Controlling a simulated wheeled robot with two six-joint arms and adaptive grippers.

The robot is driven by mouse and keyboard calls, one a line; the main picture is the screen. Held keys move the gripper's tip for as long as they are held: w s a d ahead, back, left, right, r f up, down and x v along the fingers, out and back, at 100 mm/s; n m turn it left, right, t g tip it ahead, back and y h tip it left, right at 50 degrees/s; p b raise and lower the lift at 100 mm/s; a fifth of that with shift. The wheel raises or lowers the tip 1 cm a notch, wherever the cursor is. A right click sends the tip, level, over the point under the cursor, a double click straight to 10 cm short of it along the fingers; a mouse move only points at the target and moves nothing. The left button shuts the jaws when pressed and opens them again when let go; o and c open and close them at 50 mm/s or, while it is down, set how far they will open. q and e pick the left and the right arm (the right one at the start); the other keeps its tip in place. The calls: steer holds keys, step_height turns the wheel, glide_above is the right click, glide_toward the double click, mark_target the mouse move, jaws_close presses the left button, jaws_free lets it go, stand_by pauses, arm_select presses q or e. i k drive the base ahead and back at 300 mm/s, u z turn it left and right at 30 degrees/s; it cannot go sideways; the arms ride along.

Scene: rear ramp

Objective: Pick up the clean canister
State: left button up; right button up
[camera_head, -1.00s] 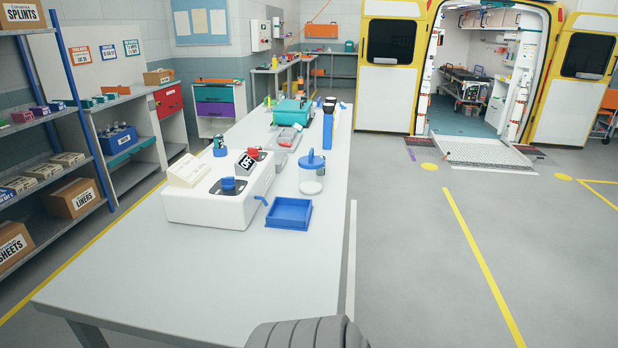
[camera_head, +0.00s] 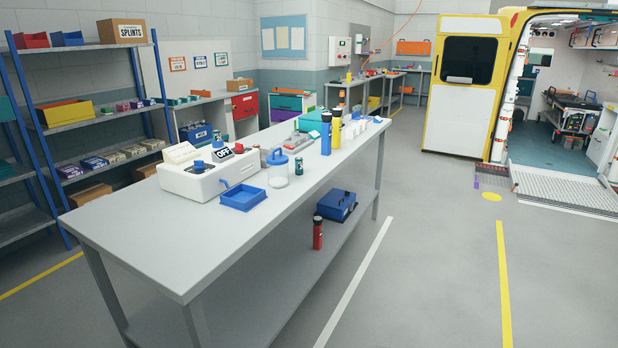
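Neither of my grippers is in view.
A small dark green can (camera_head: 299,164), a blue bottle (camera_head: 326,134) and a yellow bottle (camera_head: 336,128) stand further back on the table. A red flashlight-like item (camera_head: 317,233) and blue case (camera_head: 336,206) are on its lower shelf.

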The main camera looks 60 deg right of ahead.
mark_target(277, 164)
steer(key=k, duration=0.15)
steer(key=z, duration=1.4)
